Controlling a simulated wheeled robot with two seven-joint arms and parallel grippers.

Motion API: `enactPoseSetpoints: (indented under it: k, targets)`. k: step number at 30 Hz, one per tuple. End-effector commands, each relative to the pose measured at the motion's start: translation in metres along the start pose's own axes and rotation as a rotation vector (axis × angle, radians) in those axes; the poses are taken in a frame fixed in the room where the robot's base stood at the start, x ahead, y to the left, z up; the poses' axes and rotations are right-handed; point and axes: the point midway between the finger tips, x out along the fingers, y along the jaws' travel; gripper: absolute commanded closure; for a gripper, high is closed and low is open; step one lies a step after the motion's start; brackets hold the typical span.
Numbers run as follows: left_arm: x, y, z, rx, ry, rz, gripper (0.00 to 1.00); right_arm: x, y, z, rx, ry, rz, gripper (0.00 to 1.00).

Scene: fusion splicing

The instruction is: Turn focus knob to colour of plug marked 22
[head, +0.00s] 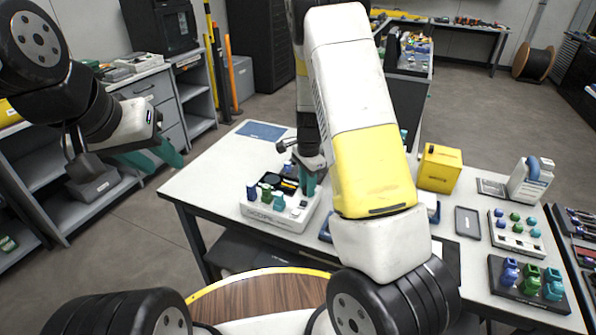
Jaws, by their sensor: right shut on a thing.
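The white scope box (268,215), lettered SCOPE on its front, sits on the left part of the white table. Several green and teal plugs (265,193) stand on its top, with small dark parts behind them. My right gripper (309,187) points down at the box's right rear, shut on what seems to be the focus knob; its fingers hide the knob and any colour marks. My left gripper (168,160) has teal fingers apart and is empty, off the table's left side. A black tray (517,296) at right holds blue, green and teal plugs (530,277); their numbers are unreadable.
A white block (513,246) with several small coloured plugs stands behind the black tray. A yellow box (440,168) and a grey flat device (467,222) are on the table. A blue mat (261,131) lies at the far left corner. My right arm covers the table's middle.

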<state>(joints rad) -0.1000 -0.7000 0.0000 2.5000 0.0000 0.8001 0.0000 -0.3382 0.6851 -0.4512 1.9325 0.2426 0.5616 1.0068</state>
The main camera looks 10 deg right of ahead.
Motion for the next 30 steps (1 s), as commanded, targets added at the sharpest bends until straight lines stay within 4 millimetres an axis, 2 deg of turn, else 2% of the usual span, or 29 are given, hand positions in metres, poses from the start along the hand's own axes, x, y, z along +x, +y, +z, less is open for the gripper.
enactPoseSetpoints:
  k: [30]
  targets:
    - [0.0000, 0.0000, 0.0000, 0.000, 0.000, 0.000, 0.64, -0.0013, -0.0002, -0.0021, -0.945, -0.022, -0.003, 1.00]
